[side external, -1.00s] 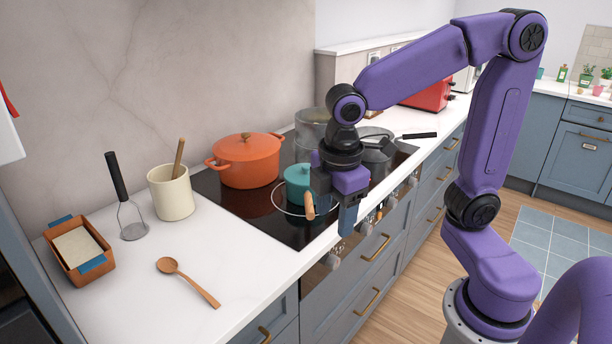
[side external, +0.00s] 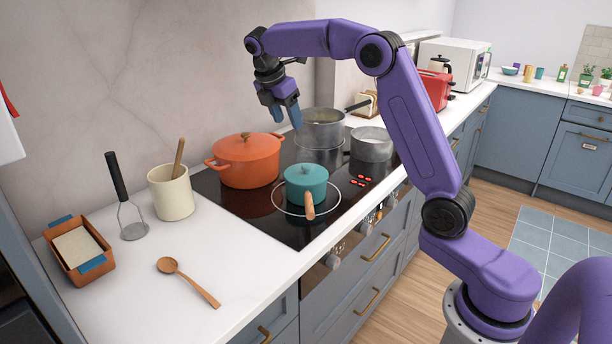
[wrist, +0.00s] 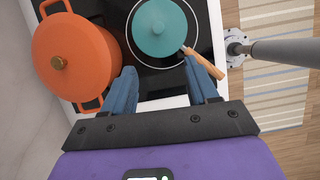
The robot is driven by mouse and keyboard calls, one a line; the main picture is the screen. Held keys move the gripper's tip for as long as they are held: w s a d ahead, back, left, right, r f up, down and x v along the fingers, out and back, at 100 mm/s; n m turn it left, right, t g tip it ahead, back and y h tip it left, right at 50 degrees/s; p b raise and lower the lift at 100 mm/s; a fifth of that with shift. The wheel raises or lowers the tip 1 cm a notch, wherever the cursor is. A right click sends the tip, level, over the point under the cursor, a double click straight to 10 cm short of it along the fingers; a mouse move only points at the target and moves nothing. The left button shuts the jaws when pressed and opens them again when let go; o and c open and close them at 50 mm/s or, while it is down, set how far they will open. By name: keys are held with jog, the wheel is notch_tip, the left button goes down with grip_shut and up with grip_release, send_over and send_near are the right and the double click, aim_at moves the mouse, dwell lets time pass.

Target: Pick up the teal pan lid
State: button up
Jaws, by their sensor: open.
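The teal pan lid (side external: 306,176) sits on a small teal saucepan (side external: 306,196) with a wooden handle (side external: 310,206), on the black hob. In the wrist view the lid (wrist: 160,28) shows from above, with a knob near its middle, beyond my fingertips. My gripper (side external: 287,115) is open and empty, raised above the back of the hob behind the orange pot. In the wrist view its two blue fingers (wrist: 164,80) are spread apart, with bare hob between them.
An orange lidded pot (side external: 248,160) stands left of the teal pan. A grey saucepan (side external: 322,128) and another grey pot (side external: 371,145) stand behind it.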

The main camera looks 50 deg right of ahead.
send_near(306, 166)
jog(key=x, duration=0.8)
jog(key=shift+f, duration=0.3)
grip_shut()
jog(key=shift+r, duration=0.1)
